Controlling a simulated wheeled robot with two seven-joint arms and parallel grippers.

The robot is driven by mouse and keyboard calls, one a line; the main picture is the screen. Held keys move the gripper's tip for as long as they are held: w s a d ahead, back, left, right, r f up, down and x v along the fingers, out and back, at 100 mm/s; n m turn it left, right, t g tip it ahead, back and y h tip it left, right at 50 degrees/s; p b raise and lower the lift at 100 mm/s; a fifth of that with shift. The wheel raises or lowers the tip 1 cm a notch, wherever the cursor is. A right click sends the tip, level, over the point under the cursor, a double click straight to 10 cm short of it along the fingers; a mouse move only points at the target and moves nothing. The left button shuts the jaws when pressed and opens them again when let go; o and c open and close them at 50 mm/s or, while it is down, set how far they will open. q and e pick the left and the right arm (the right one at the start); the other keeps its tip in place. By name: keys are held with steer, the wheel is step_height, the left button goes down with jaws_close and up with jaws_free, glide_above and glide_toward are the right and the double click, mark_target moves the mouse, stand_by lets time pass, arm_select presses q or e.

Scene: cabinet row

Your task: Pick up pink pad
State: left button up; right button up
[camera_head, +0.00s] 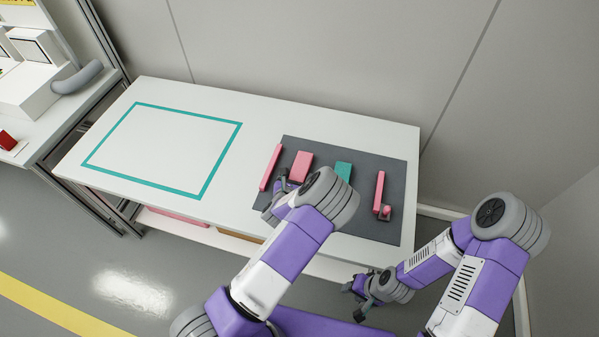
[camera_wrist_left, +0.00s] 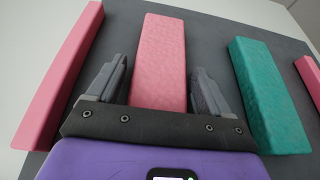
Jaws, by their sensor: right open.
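The pink pad (camera_head: 301,166) lies flat on the dark grey mat (camera_head: 398,185), between a long pink bar and a teal pad. In the left wrist view the pink pad (camera_wrist_left: 160,55) runs away from me between the two fingers. My left gripper (camera_head: 279,183) is at the pad's near end, and its fingers (camera_wrist_left: 160,88) are apart, one on each side, with gaps to the pad. The pad's near end is hidden by the gripper's base in the wrist view. My right gripper (camera_head: 359,291) is open and empty, low beyond the table's front edge.
The long pink bar (camera_head: 270,167) lies left of the pad, the teal pad (camera_head: 343,171) to its right. A pink piece (camera_head: 379,190) with a small block lies further right. The teal-outlined area (camera_head: 165,145) on the white table is empty.

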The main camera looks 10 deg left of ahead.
arm_select(q)
steer(key=c, duration=0.7)
steer(key=shift+r, duration=0.1)
steer(key=shift+c, duration=0.2)
